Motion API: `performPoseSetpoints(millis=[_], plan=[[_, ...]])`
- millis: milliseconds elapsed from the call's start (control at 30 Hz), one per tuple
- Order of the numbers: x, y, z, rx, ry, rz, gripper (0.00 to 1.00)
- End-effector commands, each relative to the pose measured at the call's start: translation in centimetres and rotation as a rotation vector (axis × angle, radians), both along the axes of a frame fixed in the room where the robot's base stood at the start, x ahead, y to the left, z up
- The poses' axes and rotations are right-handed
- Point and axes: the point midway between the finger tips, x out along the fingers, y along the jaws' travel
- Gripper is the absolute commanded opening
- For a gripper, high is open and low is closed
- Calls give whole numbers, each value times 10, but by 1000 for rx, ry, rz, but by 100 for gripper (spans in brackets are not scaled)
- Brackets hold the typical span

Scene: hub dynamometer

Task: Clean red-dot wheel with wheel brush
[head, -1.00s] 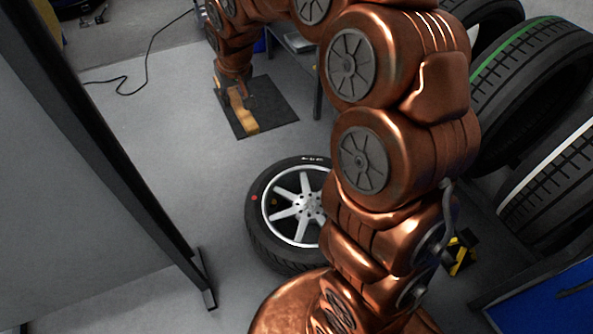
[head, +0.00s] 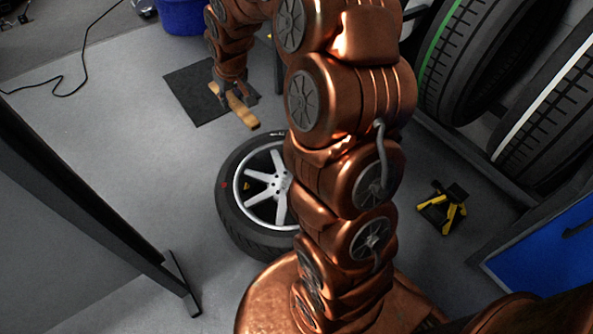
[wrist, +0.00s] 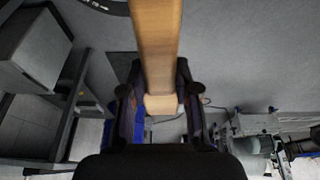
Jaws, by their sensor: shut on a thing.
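The wheel with a red dot (head: 262,193) lies flat on the floor in the head view, a black tyre around a silver spoked rim. The red dot is on the left of its tyre, and my arm hides its right part. My gripper (head: 236,97) is above the floor, beyond the wheel and apart from it. It is shut on the wooden wheel brush (head: 243,113), whose free end points toward the wheel. In the wrist view the brush (wrist: 158,45) runs up from between the fingers (wrist: 160,104). Its bristles cannot be made out.
A dark mat (head: 196,98) lies behind my gripper. Large tyres (head: 470,60) stand in a rack at the right. A yellow-black stand (head: 441,207) is on the floor right of my arm. A dark-framed panel (head: 95,215) stands at the left. A cable (head: 70,80) lies on the floor.

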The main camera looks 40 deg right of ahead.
Motion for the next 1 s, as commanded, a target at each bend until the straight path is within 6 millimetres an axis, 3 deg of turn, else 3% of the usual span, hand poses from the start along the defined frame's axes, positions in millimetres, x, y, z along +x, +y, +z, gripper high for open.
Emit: performPoseSetpoints(millis=[33, 100, 1000], plan=[[-3, -9, -26, 1, 7, -6, 3], [-6, -20, -47, 1, 14, -9, 3], [-67, -139, -300, 19, 66, -40, 3]])
